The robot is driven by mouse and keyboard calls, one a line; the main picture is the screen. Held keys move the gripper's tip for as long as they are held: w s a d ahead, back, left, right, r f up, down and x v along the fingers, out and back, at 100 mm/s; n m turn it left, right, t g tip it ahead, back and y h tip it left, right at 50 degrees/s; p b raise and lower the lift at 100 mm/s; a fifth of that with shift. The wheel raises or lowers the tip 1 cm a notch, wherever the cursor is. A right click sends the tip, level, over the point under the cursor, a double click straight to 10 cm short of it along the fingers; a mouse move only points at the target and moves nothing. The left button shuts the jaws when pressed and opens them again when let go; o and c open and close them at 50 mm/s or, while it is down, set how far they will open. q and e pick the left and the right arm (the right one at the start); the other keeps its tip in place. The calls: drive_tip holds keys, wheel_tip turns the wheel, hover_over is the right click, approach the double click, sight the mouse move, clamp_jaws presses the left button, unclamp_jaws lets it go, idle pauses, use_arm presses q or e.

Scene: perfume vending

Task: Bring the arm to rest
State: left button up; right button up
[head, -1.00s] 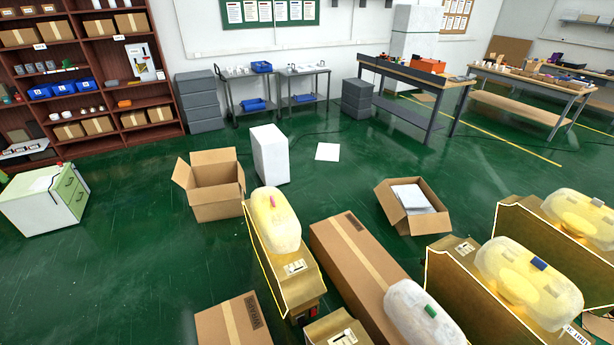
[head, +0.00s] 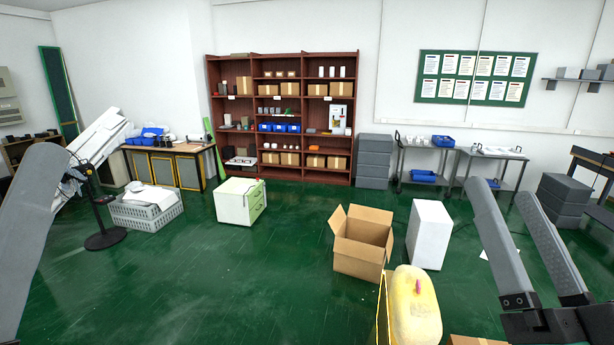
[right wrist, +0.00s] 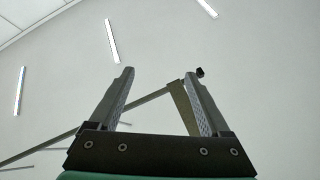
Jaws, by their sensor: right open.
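My right gripper (head: 503,192) stands at the lower right of the head view, its two grey fingers pointing up and apart with nothing between them. In the right wrist view the right gripper (right wrist: 159,73) is also open and empty, against a pale wall and ceiling lights. At the left edge of the head view a large grey finger-like part, apparently of my left gripper (head: 36,225), shows close to the camera. Its opposite finger is not visible, so its opening cannot be told.
An open cardboard box (head: 360,250), a white block (head: 428,235) and a yellow container (head: 414,310) stand near the right gripper. The green floor (head: 230,290) is clear at centre left.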

drive_tip(key=s+a+r+n+t+y, duration=0.2)
drive_tip(key=s+r+n+t, duration=0.1)
drive_tip(key=s+r+n, duration=0.4)
wheel_tip(320, 180, up, 17)
drive_tip(key=m+p, duration=0.2)
drive_tip(key=p, duration=1.7)
wheel_tip(320, 180, down, 61)
drive_tip(key=b, duration=6.1)
drive_tip(key=shift+d+r+g, duration=0.2)
drive_tip(key=shift+d+g, duration=0.05)
drive_tip(key=shift+g, duration=0.05)
